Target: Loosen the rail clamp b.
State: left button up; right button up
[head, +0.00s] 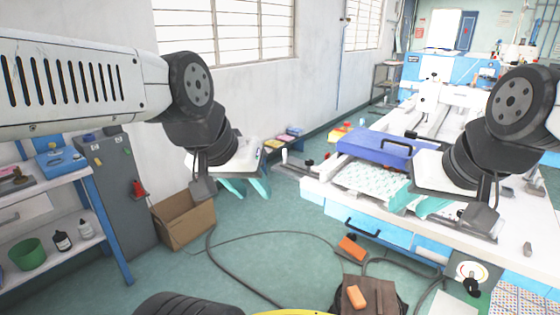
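No part is clearly marked as rail clamp b. A small dark knob (310,162) sits on a grey rail at the left end of the white machine table (318,190); I cannot tell whether it is the clamp. My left gripper (246,188) hangs over the floor left of that rail, with its teal fingers apart and nothing between them. My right gripper (420,203) is over the machine table, beside the patterned fabric (368,181). Its teal fingers look apart, and its wrist hides part of the table behind it.
A blue case (385,147) with a black handle lies on the machine table. A cardboard box (184,219) stands on the floor by the wall. Cables (270,234) cross the floor. A shelf with bottles (62,241) stands at left. A brown bag (370,297) is at the bottom.

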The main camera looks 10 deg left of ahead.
aim_at(309, 162)
jog(key=u, duration=0.15)
jog(key=i+l+u, duration=0.2)
jog(key=i+u, duration=0.15)
jog(key=i+l+u, duration=0.35)
jog(key=i, duration=0.15)
